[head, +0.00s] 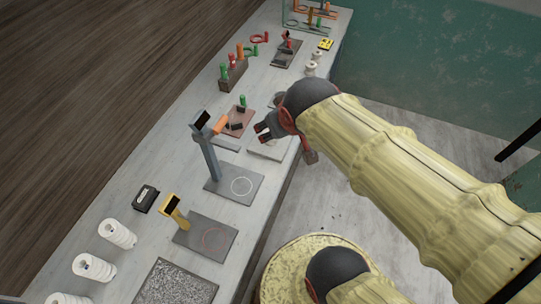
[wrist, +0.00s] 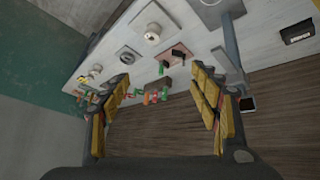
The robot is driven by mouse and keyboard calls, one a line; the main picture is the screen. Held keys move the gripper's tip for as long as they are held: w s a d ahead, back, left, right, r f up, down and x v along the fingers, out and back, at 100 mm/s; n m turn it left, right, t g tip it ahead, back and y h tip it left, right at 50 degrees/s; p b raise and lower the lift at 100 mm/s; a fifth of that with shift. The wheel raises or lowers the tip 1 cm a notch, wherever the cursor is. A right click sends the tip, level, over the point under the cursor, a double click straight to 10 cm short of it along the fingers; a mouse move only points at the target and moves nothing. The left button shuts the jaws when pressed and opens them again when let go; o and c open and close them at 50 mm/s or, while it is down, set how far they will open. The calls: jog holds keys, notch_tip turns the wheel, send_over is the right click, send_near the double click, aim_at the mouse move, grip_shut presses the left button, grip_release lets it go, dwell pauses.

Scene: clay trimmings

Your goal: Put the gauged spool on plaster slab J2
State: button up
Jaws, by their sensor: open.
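My gripper (head: 284,143) is open above the middle of the table; its two fingers stand wide apart in the wrist view (wrist: 160,106), with nothing between them. A pale plaster slab (head: 266,150) lies under the gripper and is partly hidden by it. In the wrist view, a white spool (wrist: 152,33) stands on a pale slab (wrist: 141,20), beyond the fingertips. Another pale slab (wrist: 119,61) lies beside it with a small round thing on it. I cannot read any slab label, nor tell which spool is the gauged one.
A grey gauge stand (head: 208,155) and a yellow one (head: 174,210) rise from the table (head: 145,170). White spools (head: 117,233) stand at the near left. A reddish board (head: 237,123) and a block of coloured pegs (head: 234,75) lie toward the table's left edge.

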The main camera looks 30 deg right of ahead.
jog(key=s+a+r+g+y, duration=0.1)
jog(key=s+a+y, duration=0.1)
jog(key=s+a, duration=0.5)
jog(key=shift+s, duration=0.4)
notch_tip(320, 180, down, 3)
jog(key=b, duration=0.2)
jog(key=shift+b, duration=0.4)
